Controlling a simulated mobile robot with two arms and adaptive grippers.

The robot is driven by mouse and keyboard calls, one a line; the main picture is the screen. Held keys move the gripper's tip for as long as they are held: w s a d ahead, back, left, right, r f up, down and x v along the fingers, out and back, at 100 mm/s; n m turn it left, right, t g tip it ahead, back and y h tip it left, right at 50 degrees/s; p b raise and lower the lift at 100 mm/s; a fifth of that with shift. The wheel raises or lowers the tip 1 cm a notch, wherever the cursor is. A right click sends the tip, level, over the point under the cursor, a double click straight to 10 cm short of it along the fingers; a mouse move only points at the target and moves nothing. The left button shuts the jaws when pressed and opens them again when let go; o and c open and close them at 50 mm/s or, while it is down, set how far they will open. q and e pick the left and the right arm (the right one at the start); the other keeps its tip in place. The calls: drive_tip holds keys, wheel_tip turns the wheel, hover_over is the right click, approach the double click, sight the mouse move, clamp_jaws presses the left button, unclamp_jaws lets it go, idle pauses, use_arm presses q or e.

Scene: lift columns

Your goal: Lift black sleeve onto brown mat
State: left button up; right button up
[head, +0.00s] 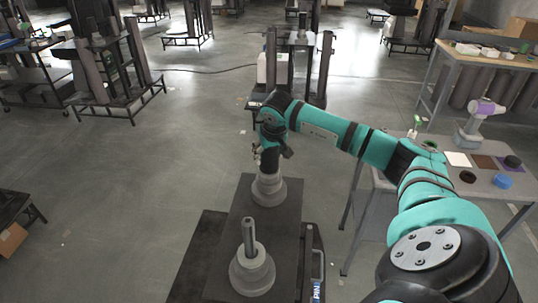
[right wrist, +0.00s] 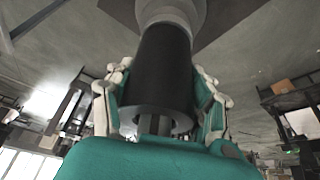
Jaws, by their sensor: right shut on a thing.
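The black sleeve (right wrist: 163,70) sits between the two fingers of my right gripper (right wrist: 158,100), touching both sides, in the right wrist view. A grey post shows in the sleeve's near open end, so the sleeve is around the post. Its far end meets a grey stepped base (right wrist: 172,12). In the head view, my right gripper (head: 270,152) is above that base (head: 268,190), with the sleeve (head: 271,169) partly hidden. The brown mat (head: 483,161) lies on the grey table at the right, between a white and a purple mat. My left gripper is out of view.
A second stepped base with a bare post (head: 250,240) stands nearer on the dark platform (head: 225,232). The table holds a white mat (head: 457,159), a black part (head: 512,161) on the purple mat, a blue ring (head: 503,181) and a dark ring (head: 468,177).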

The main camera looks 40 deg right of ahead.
drive_tip(key=shift+r, duration=0.75)
wheel_tip(320, 180, up, 17)
drive_tip(key=b, duration=0.3)
drive_tip(key=shift+f, duration=0.2)
drive_tip(key=shift+r+p, duration=0.5)
drive_tip(key=shift+p, duration=0.1)
idle(0.4)
wheel_tip(320, 180, up, 14)
drive_tip(key=p, duration=1.2)
drive_tip(key=shift+r, duration=0.25)
idle(1.4)
